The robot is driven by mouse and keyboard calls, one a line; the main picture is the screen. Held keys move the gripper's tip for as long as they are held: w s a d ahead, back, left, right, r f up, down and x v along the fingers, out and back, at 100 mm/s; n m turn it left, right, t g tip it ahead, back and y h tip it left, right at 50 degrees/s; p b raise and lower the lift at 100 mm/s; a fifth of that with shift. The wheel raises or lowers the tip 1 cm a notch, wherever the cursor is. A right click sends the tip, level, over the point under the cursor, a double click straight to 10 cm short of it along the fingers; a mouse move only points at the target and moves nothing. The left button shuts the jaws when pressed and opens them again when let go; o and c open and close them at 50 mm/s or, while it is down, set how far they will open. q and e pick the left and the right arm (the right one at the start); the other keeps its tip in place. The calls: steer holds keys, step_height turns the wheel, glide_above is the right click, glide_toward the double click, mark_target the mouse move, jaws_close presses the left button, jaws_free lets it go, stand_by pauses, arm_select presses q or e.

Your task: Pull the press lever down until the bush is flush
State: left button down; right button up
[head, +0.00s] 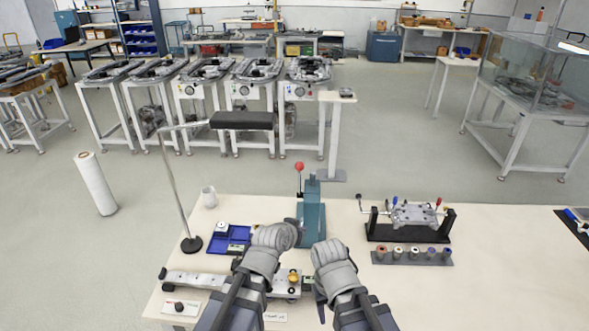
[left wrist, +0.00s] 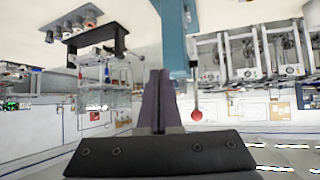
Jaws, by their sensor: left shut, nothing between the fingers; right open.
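The teal press (head: 312,222) stands upright on the table in front of me; its column (left wrist: 174,35) also shows in the left wrist view. Its lever is a thin rod with a red knob (head: 299,166), raised beside the top of the press; the knob is also in the left wrist view (left wrist: 196,114). My left gripper (left wrist: 158,74) is shut and empty, near the press column and apart from the knob. In the head view my left gripper (head: 294,226) is just in front of the press. My right gripper (head: 320,305) is open, lower and nearer me. I cannot make out the bush in the press.
A strip of several bushes (head: 437,260) and a black fixture with a metal part (head: 380,235) stand to the right. A rail assembly (head: 205,280) lies in front.

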arm_select(q)
steer(key=w+a+r+t, duration=0.2)
steer(key=r+t, duration=0.1)
steer(key=r, duration=0.2)
steer(key=w+a+r+n+t, duration=0.1)
steer(key=w+a+r+t, duration=0.1)
steer(key=w+a+r, duration=0.1)
steer(key=shift+r+n+t, duration=0.3)
steer(key=shift+r+t, duration=0.1)
steer(key=shift+r, duration=0.5)
arm_select(e)
steer(key=shift+s+a+r, duration=0.3)
steer(key=shift+s, duration=0.2)
arm_select(q)
steer(key=shift+w, duration=0.1)
steer(key=b, duration=0.2)
glide_toward(298, 169)
steer(key=x, duration=0.7)
steer(key=shift+d+r, duration=0.1)
arm_select(e)
steer(key=w+d+f, duration=0.2)
steer(key=w, duration=0.1)
steer(key=shift+f, duration=0.35)
arm_select(q)
steer(key=shift+r, duration=0.1)
arm_select(e)
steer(key=shift+r, duration=0.15)
